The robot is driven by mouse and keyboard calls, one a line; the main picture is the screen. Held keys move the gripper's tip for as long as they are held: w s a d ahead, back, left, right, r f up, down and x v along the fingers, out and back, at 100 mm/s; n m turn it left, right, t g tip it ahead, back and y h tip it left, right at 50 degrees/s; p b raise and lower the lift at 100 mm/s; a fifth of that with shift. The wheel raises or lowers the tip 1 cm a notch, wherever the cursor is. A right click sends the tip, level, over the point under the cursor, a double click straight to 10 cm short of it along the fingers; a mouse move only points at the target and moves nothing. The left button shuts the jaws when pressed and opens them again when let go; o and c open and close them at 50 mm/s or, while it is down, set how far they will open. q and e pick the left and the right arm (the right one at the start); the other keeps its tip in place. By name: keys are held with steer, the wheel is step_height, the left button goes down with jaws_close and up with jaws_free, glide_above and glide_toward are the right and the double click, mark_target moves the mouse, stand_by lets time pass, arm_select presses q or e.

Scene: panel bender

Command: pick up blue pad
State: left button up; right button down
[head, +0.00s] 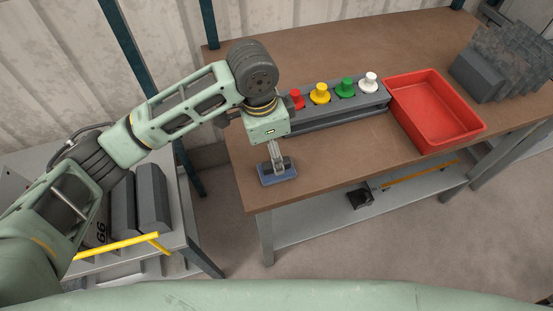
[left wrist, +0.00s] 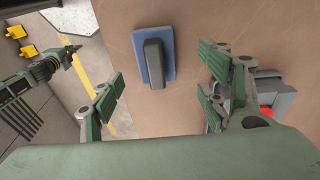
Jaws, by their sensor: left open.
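The blue pad (head: 285,179) lies on the brown table near its front left corner. It is a flat blue plate with a dark grey raised block on top, and it shows whole in the left wrist view (left wrist: 169,55). My left gripper (head: 277,160) hangs pointing down above the pad, partly covering it in the head view. In the left wrist view my left gripper (left wrist: 160,92) has its fingers wide apart with nothing between them. A dark green arm (left wrist: 40,75) at the left of that view may be my right one; its fingers are unclear.
A grey block with red, yellow (head: 320,94), green and white buttons stands behind the pad. A red tray (head: 433,110) and dark grey blocks (head: 478,78) are to the right. The brown table (head: 365,165) is clear right of the pad. A grey side table (head: 178,225) stands left.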

mark_target(266, 171)
arm_select(q)
steer(key=shift+f, duration=0.6)
steer(key=shift+s+d+f+p, duration=0.15)
steer(key=shift+f+p, duration=0.15)
steer(key=f, duration=0.2)
steer(key=f+p, duration=0.1)
steer(key=f, duration=0.1)
steer(key=shift+s+d, duration=0.1)
steer(key=shift+d, duration=0.3)
steer(key=shift+f, duration=0.25)
steer(key=shift+r, duration=0.1)
steer(key=c, duration=1.2)
arm_select(e)
steer(key=shift+s+d+r, duration=0.1)
steer(key=shift+s+r, duration=0.05)
steer(key=shift+r, duration=0.4)
steer(key=shift+s+d+r, duration=0.1)
steer(key=shift+r, duration=0.4)
arm_select(q)
steer(key=shift+c, duration=0.2)
